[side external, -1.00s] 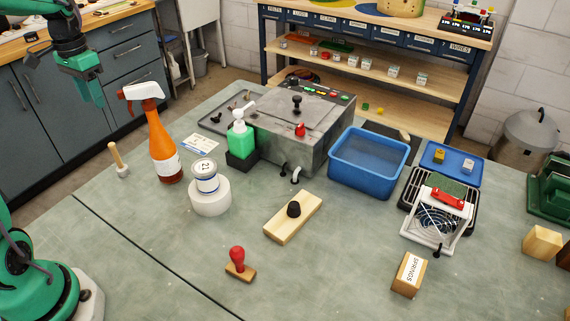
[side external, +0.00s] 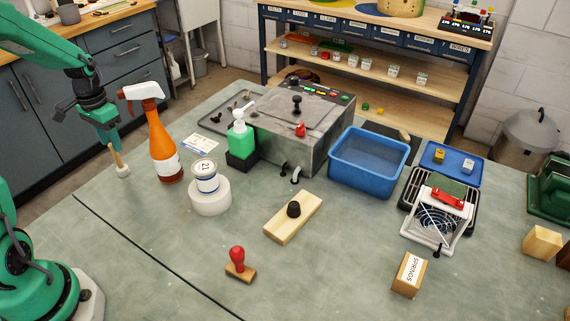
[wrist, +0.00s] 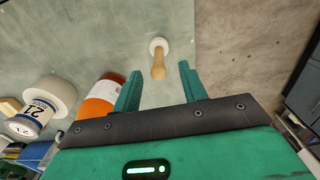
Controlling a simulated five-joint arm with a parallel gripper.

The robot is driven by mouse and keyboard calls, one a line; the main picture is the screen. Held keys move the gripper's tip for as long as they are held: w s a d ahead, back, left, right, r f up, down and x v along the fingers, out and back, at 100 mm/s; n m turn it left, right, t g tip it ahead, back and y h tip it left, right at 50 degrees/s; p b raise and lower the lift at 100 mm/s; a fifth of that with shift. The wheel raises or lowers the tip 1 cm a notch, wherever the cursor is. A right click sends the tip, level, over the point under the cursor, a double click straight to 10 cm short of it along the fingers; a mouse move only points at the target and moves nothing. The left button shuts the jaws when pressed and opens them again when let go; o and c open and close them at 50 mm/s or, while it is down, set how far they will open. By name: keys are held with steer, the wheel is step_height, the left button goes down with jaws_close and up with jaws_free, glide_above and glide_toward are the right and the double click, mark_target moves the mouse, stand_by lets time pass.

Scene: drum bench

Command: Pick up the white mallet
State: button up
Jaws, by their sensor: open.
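The white mallet (side external: 122,169) stands head down at the left edge of the bench, its wooden handle pointing up. In the wrist view its handle (wrist: 158,68) and white head (wrist: 158,43) lie between and beyond the fingertips. My gripper (side external: 109,147) is open and above the mallet, its fingers around or beside the top of the handle; contact cannot be told. In the wrist view my gripper (wrist: 158,75) shows two spread green fingers with nothing clamped between them.
An orange spray bottle (side external: 164,154) stands close to the right of the mallet. A tin (side external: 205,178) on a white round block (side external: 210,201) is further right. The bench edge and floor lie just left of the mallet. The front bench surface (side external: 150,225) is mostly clear.

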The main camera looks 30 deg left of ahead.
mark_target(118, 159)
steer(key=shift+s+f, duration=0.15)
steer(key=shift+f, duration=2.7)
jaws_close()
